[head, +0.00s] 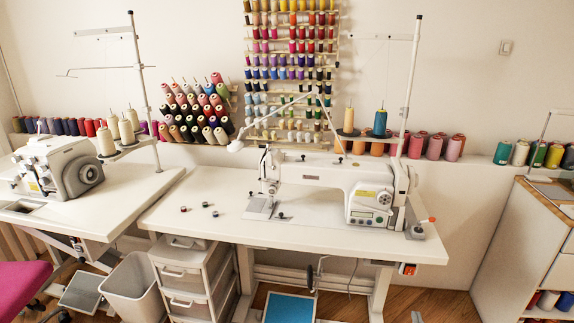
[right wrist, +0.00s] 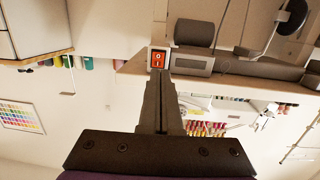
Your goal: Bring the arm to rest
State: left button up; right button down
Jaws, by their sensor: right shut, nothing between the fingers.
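My right gripper (right wrist: 160,82) is shut and empty, its two fingers together in the right wrist view. A red power switch (right wrist: 158,60) with O and I marks shows just beyond its fingertips; I cannot tell whether they touch it. In the head view, only a small dark tip of my right gripper (head: 416,317) shows at the bottom edge, below the switch (head: 408,269) under the sewing table's right end. My left gripper is not in view.
The white sewing table (head: 330,232) bears a sewing machine (head: 330,175) and several small bobbins (head: 205,205). Another machine (head: 60,168) stands on a table at left. A drawer unit (head: 185,270) and a bin (head: 132,285) stand below. A white cabinet (head: 530,245) is at right.

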jog(key=s+a+r+n+g+y, duration=0.15)
jog(key=s+a+g, duration=0.45)
jog(key=s+a, duration=0.7)
jog(key=s+a+n+g+y, duration=0.25)
jog(key=s+a+g, duration=0.45)
jog(key=s, duration=1)
pick_arm(q)
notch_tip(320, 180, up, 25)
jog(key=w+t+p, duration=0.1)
jog(key=p, duration=2)
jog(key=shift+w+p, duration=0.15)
jog(key=shift+p, duration=0.25)
pick_arm(e)
notch_tip(320, 180, up, 25)
jog(key=w+a+t, duration=0.1)
jog(key=t, duration=0.1)
jog(key=shift+w+a+f+m+y, duration=0.15)
jog(key=shift+w+m+y, duration=0.15)
jog(key=shift+m, duration=0.1)
jog(key=shift+s, duration=0.15)
